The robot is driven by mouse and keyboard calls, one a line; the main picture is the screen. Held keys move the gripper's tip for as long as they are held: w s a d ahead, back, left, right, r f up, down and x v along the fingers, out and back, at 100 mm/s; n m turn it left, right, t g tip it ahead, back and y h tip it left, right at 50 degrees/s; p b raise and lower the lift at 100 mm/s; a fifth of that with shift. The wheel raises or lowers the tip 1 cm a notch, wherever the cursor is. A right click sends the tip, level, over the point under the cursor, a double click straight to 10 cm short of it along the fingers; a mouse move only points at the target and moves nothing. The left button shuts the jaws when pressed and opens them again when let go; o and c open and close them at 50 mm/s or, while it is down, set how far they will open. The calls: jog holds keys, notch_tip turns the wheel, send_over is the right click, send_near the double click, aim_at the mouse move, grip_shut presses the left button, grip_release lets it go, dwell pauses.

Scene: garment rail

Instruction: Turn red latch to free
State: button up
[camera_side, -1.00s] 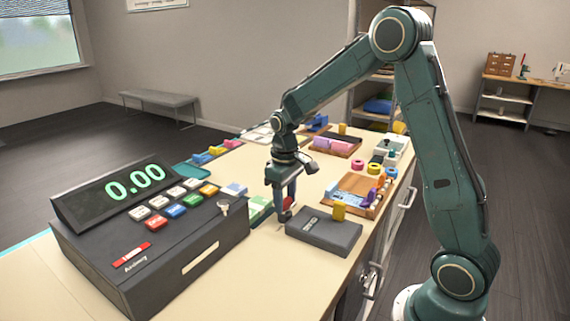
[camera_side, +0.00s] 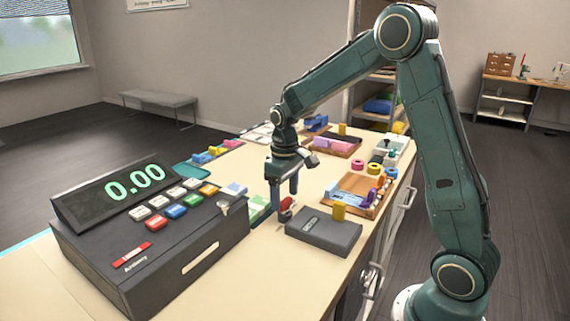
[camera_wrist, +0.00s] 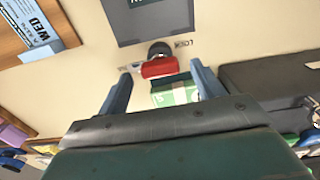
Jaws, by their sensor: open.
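The red latch (camera_side: 286,208) sits on the table beside the dark grey box, between it and the cash register. In the wrist view the red latch (camera_wrist: 160,67) is a red bar by a dark round pivot (camera_wrist: 160,49), with a "LOCK" label (camera_wrist: 183,43) printed beside it. Another label on the other side is too small to read. My gripper (camera_side: 284,203) is open and points down at the latch. In the wrist view its fingertips (camera_wrist: 161,74) are apart, one on each side of the red bar, with visible gaps.
The cash register (camera_side: 150,235) is at left. Green banknote bundles (camera_side: 259,208) lie close by. A wooden tray (camera_side: 358,186) is behind. Bare tabletop lies in front.

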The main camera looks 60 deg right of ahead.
aim_at(285, 200)
notch_tip(285, 200, up, 12)
jog(key=shift+r, duration=0.25)
dwell(0.3)
jog(key=s+a+r+t, duration=0.1)
jog(key=s+a+r, duration=0.15)
jog(key=s, duration=0.35)
jog(key=s+a+r+t, duration=0.2)
jog(key=s+a, duration=0.2)
jog(key=s, duration=0.1)
jog(key=s+a+f+t, duration=0.1)
jog(key=s+a, duration=0.1)
jog(key=s, duration=0.4)
jog(key=s+a+f+t, duration=0.1)
jog(key=s+a+f, duration=0.1)
jog(key=s, duration=0.4)
jog(key=shift+t, duration=0.3)
